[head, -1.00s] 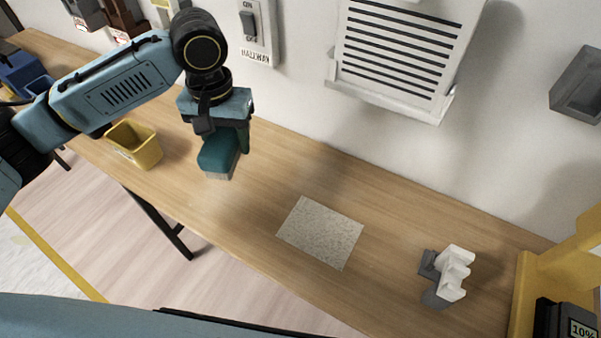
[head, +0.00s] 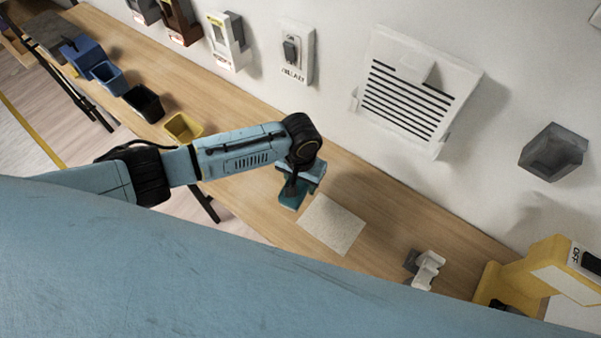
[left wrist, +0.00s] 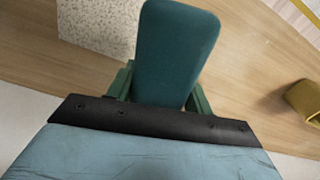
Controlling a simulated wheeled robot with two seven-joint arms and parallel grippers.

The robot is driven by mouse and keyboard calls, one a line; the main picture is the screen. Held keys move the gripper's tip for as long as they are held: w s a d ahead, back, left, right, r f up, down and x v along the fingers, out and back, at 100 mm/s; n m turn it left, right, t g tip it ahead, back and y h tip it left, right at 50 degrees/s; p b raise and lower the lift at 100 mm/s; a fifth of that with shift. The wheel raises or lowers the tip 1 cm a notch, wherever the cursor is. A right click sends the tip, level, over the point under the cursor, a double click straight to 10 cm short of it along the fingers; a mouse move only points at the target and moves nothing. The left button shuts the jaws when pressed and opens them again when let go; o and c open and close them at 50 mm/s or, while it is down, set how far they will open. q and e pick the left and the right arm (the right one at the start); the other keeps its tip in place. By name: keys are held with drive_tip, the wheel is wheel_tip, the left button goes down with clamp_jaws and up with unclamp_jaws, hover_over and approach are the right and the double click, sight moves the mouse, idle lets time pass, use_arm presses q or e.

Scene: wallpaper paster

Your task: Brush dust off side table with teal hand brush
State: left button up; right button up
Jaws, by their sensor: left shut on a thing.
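The teal hand brush (head: 292,196) is held in my left gripper (head: 296,186), which is shut on it. The brush also fills the middle of the left wrist view (left wrist: 178,50), between the green fingers. A pale speckled dust patch (head: 332,224) lies on the wooden side table (head: 385,215). In the head view the brush is at the patch's left edge; I cannot tell whether its bristles touch the table. The patch shows at the upper left of the left wrist view (left wrist: 98,22). My right gripper is not in view.
A yellow bin (head: 183,127), a black bin (head: 143,102) and blue bins (head: 108,76) stand along the table to the left. A white and grey holder (head: 427,268) and a yellow device (head: 545,270) are at the right. A white vent (head: 408,95) hangs on the wall.

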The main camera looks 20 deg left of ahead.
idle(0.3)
use_arm(q)
drive_tip(key=shift+s+p, duration=0.1)
drive_tip(key=shift+p, duration=0.4)
drive_tip(key=shift+f+b, duration=2.1)
drive_tip(key=shift+f, duration=1.15)
